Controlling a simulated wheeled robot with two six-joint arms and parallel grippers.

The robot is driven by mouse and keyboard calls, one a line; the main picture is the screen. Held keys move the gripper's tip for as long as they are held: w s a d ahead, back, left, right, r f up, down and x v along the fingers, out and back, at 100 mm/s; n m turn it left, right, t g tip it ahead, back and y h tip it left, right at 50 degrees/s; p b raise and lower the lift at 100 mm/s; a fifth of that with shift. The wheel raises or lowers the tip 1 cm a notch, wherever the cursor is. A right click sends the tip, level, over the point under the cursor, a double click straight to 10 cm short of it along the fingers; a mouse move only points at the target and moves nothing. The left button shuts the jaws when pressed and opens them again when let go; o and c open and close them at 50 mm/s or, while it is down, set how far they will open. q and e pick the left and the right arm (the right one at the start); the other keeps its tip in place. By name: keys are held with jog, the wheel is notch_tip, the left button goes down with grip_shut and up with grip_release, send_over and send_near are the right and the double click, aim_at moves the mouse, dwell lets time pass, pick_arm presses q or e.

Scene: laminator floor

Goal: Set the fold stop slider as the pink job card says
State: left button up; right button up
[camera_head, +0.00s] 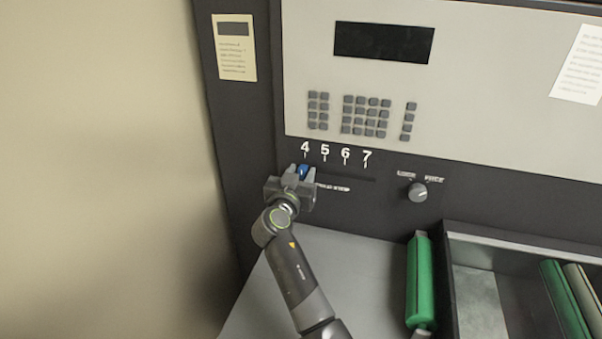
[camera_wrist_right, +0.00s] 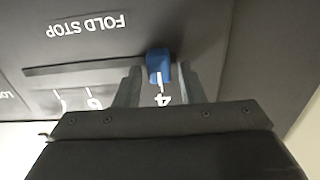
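The fold stop slider's blue knob (camera_head: 303,170) sits at the left end of its dark slot (camera_head: 345,178), by the number 4. The wrist view, turned upside down, shows the knob (camera_wrist_right: 158,66) with its white line pointing at the 4 and the FOLD STOP lettering across the slot. My right gripper (camera_head: 296,178) is at the knob, with one finger on each side. In the wrist view my right gripper (camera_wrist_right: 160,85) looks open around the knob, with a gap on at least one side. No pink card shows. My left gripper is not in view.
A cream card (camera_head: 235,60) is on the left frame and a white sheet (camera_head: 580,70) on the right panel; their text is too small to read. A LOCK knob (camera_head: 417,191) is right of the slot. A green roller (camera_head: 419,280) stands below.

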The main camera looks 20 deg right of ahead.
aim_at(324, 169)
grip_shut()
jog(key=shift+d, duration=0.1)
jog(key=d, duration=0.1)
jog(key=s+d, duration=0.2)
jog(key=shift+s+d+p, duration=0.25)
jog(key=shift+d+p, duration=0.1)
jog(key=shift+p, duration=0.05)
jog(key=shift+s+d, duration=0.2)
jog(key=shift+d, duration=0.05)
jog(key=shift+w+a, duration=0.1)
jog(key=shift+a, duration=0.05)
jog(key=shift+o, duration=1.2)
grip_release()
